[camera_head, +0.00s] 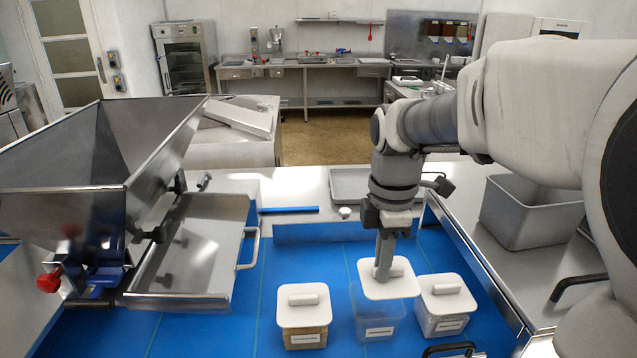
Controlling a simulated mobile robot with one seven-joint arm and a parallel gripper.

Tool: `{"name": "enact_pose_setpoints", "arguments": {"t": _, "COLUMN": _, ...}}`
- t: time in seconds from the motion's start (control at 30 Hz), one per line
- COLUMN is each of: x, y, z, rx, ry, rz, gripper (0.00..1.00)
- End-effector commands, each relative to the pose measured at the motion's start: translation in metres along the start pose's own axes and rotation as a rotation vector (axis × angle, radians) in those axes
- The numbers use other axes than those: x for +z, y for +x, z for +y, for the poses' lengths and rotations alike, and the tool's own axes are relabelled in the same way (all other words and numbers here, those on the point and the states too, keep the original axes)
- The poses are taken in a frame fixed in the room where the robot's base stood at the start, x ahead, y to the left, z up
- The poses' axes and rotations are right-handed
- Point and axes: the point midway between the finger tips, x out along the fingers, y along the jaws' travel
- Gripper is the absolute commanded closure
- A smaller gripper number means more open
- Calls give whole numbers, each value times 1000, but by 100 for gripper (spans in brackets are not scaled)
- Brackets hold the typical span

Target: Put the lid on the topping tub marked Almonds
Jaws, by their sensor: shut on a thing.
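My gripper (384,268) points down and is shut on the handle of a square white lid (401,288). The lid is over the back part of a clear tub (378,319), the middle one of three in a row. Part of the tub's top shows to the left and front of the lid, so the lid looks raised or offset; I cannot tell the gap. A white label (380,332) is on its front, too small to read.
A lidded tub with tan contents (305,337) stands to the left, and another lidded tub (446,315) close to the right. A metal hopper (75,150) fills the left side. An empty grey bin (530,210) is at the right. Blue surface (220,335) is clear at front left.

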Motion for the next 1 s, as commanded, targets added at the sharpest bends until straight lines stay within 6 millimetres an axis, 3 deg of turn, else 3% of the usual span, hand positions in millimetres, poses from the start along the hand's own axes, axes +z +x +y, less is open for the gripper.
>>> {"name": "enact_pose_setpoints", "arguments": {"t": 0.17, "x": -12, "y": 10, "z": 6, "rx": -1, "ry": 1, "rz": 0, "gripper": 100}}
{"name": "enact_pose_setpoints", "arguments": {"t": 0.43, "x": -12, "y": 45, "z": 6, "rx": -2, "ry": 1, "rz": 0, "gripper": 100}}
{"name": "enact_pose_setpoints", "arguments": {"t": 1.0, "x": -12, "y": 57, "z": 6, "rx": 0, "ry": 2, "rz": 0, "gripper": 100}}
